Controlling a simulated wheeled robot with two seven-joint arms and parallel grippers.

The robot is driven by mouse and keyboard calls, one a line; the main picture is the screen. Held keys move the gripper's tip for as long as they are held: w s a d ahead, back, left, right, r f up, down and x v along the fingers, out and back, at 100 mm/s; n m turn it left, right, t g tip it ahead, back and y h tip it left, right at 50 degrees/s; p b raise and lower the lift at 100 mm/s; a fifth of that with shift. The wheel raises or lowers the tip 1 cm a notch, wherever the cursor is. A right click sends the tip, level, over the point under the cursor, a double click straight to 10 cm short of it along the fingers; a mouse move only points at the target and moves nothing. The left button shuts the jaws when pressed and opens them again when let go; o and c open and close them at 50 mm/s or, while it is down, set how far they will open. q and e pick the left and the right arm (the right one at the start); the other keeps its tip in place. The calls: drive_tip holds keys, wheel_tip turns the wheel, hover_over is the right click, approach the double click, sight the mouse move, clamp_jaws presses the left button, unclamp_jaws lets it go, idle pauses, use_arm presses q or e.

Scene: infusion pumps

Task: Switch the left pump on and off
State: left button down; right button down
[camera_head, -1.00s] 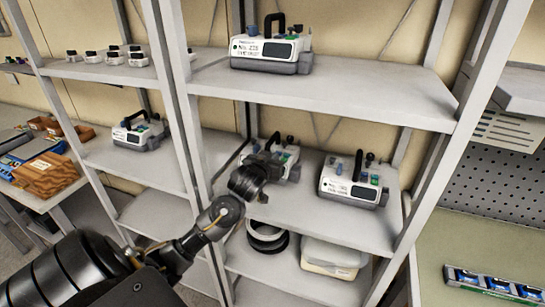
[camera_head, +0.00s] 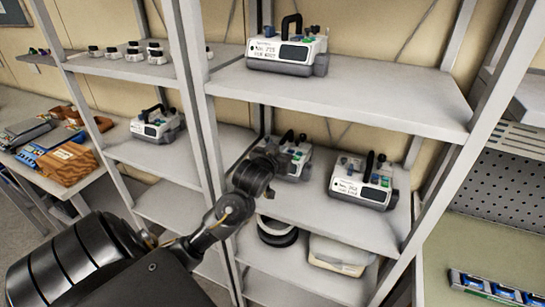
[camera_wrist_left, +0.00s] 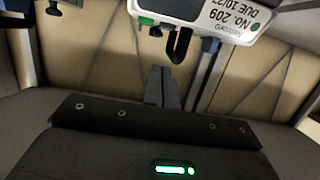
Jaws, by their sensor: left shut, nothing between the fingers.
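The left pump (camera_head: 297,162) is a white and grey box with a black handle. It stands on the middle shelf, partly hidden behind my left gripper (camera_head: 274,160). A similar right pump (camera_head: 362,185) stands beside it. In the left wrist view a white pump (camera_wrist_left: 210,12) shows upside down at the top edge, with "No. 209" on its face, a green part and dark knobs. My left gripper (camera_wrist_left: 168,88) is shut and empty in that view, apart from the visible pump. In the head view I cannot tell whether it touches the left pump. My right gripper is out of view.
Another pump (camera_head: 288,52) stands on the shelf above, and one more (camera_head: 157,124) on the rack to the left. Shelf uprights (camera_head: 192,100) stand close to my left arm. Black and white rings (camera_head: 277,233) and a pale container (camera_head: 338,256) sit on the shelf below.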

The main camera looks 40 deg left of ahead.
use_arm(q)
drive_tip(key=v, duration=0.6)
drive_tip(key=shift+b, duration=0.3)
drive_tip(key=shift+s+r, duration=0.1)
drive_tip(key=shift+s, duration=0.05)
